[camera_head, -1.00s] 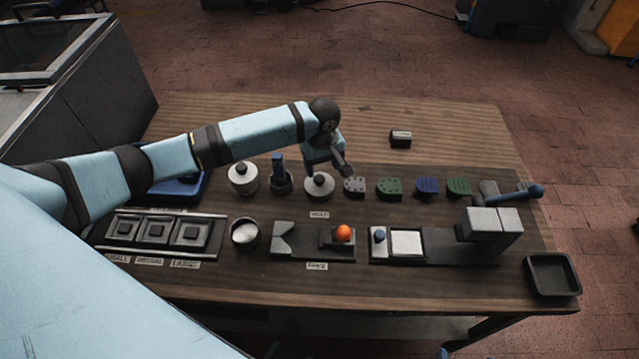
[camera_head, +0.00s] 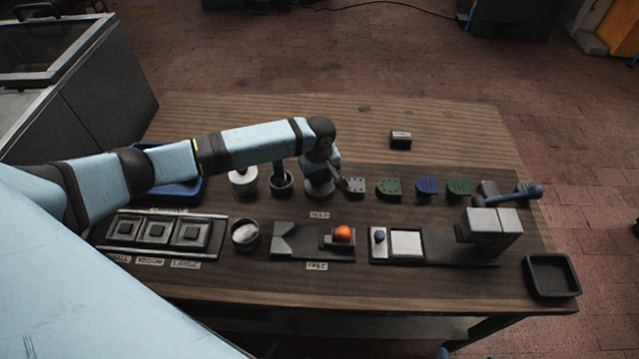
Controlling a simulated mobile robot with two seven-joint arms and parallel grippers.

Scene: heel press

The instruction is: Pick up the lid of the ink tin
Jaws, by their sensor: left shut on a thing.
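The lid of the ink tin (camera_head: 319,189) is a round, pale grey top standing in the back row of the table, behind a small paper label. My left gripper (camera_head: 323,176) is directly over it, pointing down, shut at its dark centre knob. The gripper hides the knob and much of the top. The lid appears still down at the tin's level; I cannot tell whether there is a gap below it. My right gripper is not in view.
Left of the tin stand a dark pot (camera_head: 281,184) with a tool and a white knobbed pot (camera_head: 243,182). Heel pieces (camera_head: 389,187) sit close on the right. In front is a block with an orange ball (camera_head: 343,233). The table's back is mostly clear.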

